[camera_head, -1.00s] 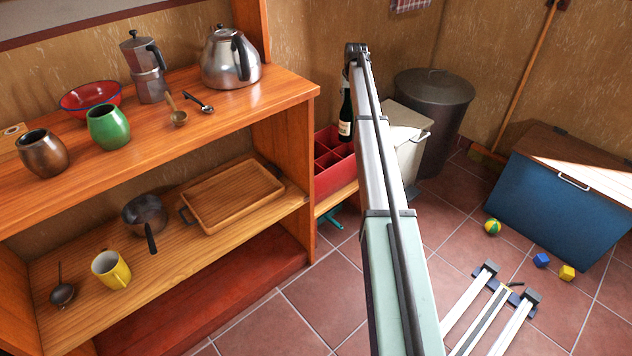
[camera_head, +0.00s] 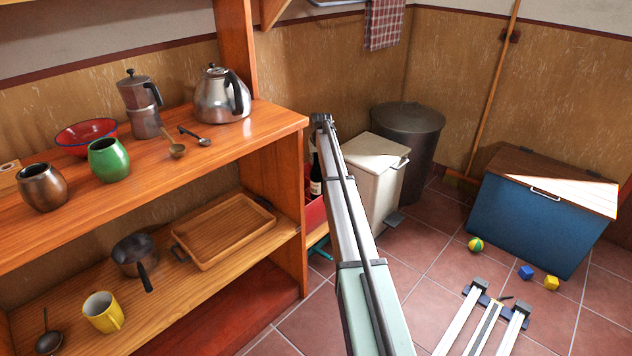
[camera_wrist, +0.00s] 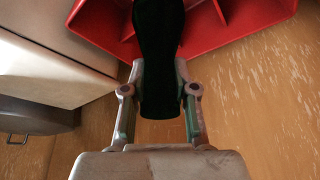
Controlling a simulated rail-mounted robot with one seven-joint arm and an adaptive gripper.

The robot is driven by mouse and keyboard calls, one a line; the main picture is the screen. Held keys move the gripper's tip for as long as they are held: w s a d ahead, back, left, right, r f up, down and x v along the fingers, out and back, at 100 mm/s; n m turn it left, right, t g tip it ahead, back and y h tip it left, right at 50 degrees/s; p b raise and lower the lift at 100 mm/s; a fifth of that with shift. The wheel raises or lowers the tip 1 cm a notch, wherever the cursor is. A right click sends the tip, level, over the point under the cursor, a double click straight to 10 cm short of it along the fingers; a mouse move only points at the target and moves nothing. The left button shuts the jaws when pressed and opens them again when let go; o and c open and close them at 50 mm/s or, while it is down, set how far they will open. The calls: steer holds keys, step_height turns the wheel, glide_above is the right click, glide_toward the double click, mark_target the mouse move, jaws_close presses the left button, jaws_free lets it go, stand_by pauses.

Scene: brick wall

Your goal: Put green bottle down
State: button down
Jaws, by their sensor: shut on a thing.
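In the wrist view, my gripper (camera_wrist: 160,112) is shut on the dark green bottle (camera_wrist: 158,50), with one finger on each side of it. The bottle looks nearly black there and extends up over the red divided crate (camera_wrist: 228,42). In the head view, a strip of the bottle (camera_head: 316,182) with a pale label shows left of my arm. The red crate (camera_head: 315,212) shows just below it, mostly hidden by my arm and the shelf. My fingers are hidden in the head view. I cannot tell whether the bottle's base touches the crate.
A wooden shelf unit (camera_head: 270,122) with a kettle (camera_head: 218,98), mugs and pans stands at left. A cream pedal bin (camera_head: 372,175) and a dark lidded bin (camera_head: 408,140) stand right of the crate. A blue chest (camera_head: 535,222), ball and blocks are further right on the tiles.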

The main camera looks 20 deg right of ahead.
mark_target(317, 176)
step_height(317, 176, down, 9)
steer(key=shift+f+b, duration=0.1)
steer(key=shift+b, duration=0.7)
steer(key=shift+f, duration=0.1)
steer(key=c, duration=0.9)
jaws_free()
steer(key=p+v, duration=0.3)
steer(key=v, duration=0.9)
